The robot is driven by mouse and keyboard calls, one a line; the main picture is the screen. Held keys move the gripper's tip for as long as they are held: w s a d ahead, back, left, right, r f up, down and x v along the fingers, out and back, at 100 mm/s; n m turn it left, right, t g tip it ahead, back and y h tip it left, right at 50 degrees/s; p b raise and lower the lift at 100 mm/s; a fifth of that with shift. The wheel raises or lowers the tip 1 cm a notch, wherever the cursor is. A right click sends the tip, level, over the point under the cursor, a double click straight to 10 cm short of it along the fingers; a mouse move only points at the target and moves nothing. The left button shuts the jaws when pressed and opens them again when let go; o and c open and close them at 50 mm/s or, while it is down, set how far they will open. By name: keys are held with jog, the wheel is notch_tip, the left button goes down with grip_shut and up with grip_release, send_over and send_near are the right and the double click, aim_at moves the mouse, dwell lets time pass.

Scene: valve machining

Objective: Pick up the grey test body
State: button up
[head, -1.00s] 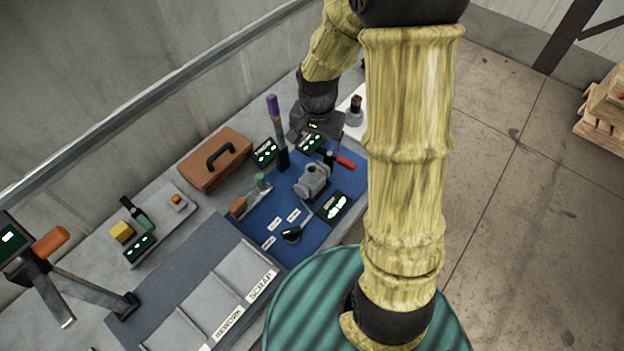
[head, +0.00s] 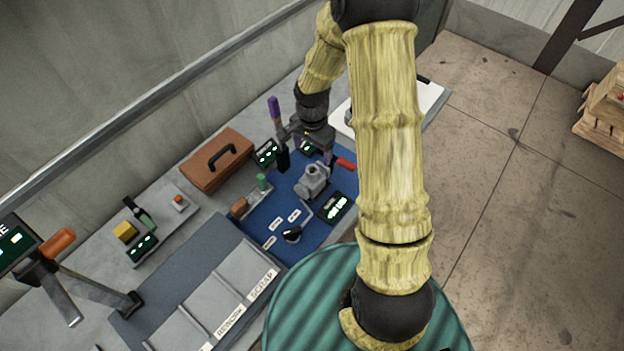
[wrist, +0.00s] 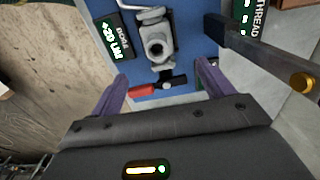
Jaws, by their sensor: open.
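The grey test body (head: 313,180), a valve-like casting with a round port, sits on the blue mat (head: 289,195). In the wrist view the test body (wrist: 154,50) lies ahead of my gripper, roughly centred between the fingers, its round opening facing the camera. My gripper (head: 312,152) is above and just behind the body in the head view. In the wrist view the purple fingers of my gripper (wrist: 161,72) are spread wide with nothing held between them. Whether the fingertips are level with the body is hard to tell.
A red-handled tool (wrist: 142,90) lies close by the body, between the fingers in the picture. A dark bar with a brass end (wrist: 265,50) is at right. A green-lit display (head: 335,207) and a black knob (head: 292,235) are near. A brown case (head: 217,160) stands behind.

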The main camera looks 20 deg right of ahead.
aim_at(312, 174)
notch_tip(312, 174, down, 8)
jog(key=shift+p, duration=1.25)
jog(key=shift+s, duration=0.15)
jog(key=shift+f, duration=0.15)
jog(key=shift+s+a+f+p, duration=0.1)
jog(key=shift+s+f+p, duration=0.05)
jog(key=shift+f+p, duration=1.4)
jog(key=shift+f, duration=1)
